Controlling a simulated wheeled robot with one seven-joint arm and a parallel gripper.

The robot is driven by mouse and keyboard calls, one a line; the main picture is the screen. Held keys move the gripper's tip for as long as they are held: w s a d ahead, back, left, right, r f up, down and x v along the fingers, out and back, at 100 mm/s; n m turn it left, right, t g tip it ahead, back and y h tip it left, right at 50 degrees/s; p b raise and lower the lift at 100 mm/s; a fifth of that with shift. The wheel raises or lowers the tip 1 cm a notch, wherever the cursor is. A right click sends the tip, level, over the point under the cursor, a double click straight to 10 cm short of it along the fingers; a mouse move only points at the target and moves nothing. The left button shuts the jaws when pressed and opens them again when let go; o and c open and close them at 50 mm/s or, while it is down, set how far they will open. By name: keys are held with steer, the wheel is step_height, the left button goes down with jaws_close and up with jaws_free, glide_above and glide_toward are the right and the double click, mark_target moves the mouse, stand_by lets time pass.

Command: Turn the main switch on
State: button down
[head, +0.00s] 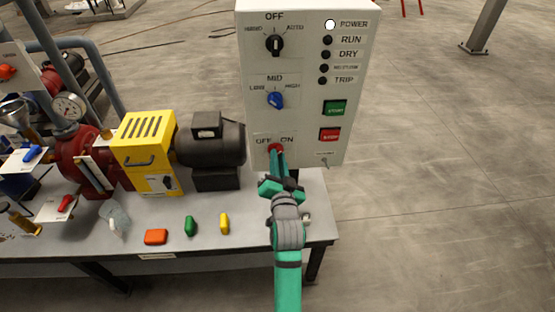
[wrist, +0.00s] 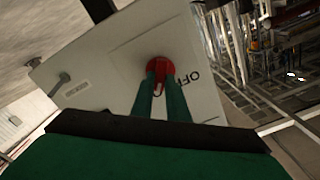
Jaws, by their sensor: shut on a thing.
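The main switch (head: 275,147) is a red knob low on the left of the white control panel (head: 352,60), beside the labels OFF and ON. In the wrist view the red knob (wrist: 160,68) sits between my two green fingertips. My gripper (head: 277,156) is shut on it, with the arm reaching up from below. The fingers hide part of the knob, so its exact pointing direction is hard to tell. The POWER lamp (head: 330,24) at the panel's top right shows white, and the lamps below it are dark.
Above the switch are a black selector (head: 275,44) and a blue selector (head: 276,100). Green (head: 335,108) and red (head: 329,135) buttons sit to the right. A bench (head: 262,210) below holds a black motor (head: 210,145), a yellow box (head: 147,140) and small coloured pieces.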

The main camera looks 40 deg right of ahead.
steer(key=shift+f+m, duration=0.15)
steer(key=shift+m, duration=0.85)
steer(key=c, duration=1.7)
jaws_free()
steer(key=v, duration=1.1)
steer(key=shift+w, duration=0.1)
